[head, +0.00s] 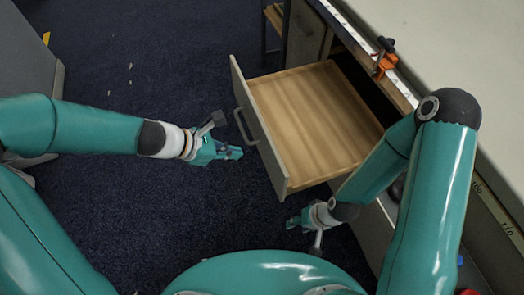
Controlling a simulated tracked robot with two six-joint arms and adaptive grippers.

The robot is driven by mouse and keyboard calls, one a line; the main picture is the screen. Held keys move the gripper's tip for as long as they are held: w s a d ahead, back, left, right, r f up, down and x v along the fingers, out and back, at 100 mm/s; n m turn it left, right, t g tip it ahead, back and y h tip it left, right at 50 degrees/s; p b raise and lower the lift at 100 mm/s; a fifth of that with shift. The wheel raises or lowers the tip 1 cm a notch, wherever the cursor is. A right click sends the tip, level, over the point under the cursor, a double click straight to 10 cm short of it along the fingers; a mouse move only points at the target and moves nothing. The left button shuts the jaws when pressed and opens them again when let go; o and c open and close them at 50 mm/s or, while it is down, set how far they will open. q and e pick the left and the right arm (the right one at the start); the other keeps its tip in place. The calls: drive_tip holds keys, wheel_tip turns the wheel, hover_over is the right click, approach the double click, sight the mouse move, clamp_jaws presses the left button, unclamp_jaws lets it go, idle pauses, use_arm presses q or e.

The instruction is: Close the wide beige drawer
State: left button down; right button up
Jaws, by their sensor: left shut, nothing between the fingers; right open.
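The drawer (310,112) stands pulled out from under the table. Its inside is pale wood and looks empty. Its beige-grey front panel (258,135) faces left and carries a bar handle (241,127). My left gripper (232,153) is shut and empty, just left of the front panel and a little below the handle; I cannot tell whether it touches the panel. My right gripper (294,221) is open and empty, below the drawer's near corner in the picture. My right arm hides part of the drawer's near right end.
The table (450,60) runs along the right, with a measuring strip (505,222) on its edge. An orange clamp (384,62) sits on that edge. A grey cabinet (25,60) stands at the far left.

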sight(267, 152)
use_arm(q)
drive_tip(key=d+f, duration=0.1)
drive_tip(key=w+d, duration=0.1)
drive_tip(key=d, duration=0.1)
drive_tip(key=d+f, duration=0.1)
drive_tip(key=d, duration=0.1)
drive_tip(key=shift+w+f+b, duration=0.3)
drive_tip(key=shift+f+b, duration=0.05)
drive_tip(key=shift+b, duration=0.05)
drive_tip(key=shift+w+d, duration=0.2)
drive_tip(key=shift+d, duration=0.5)
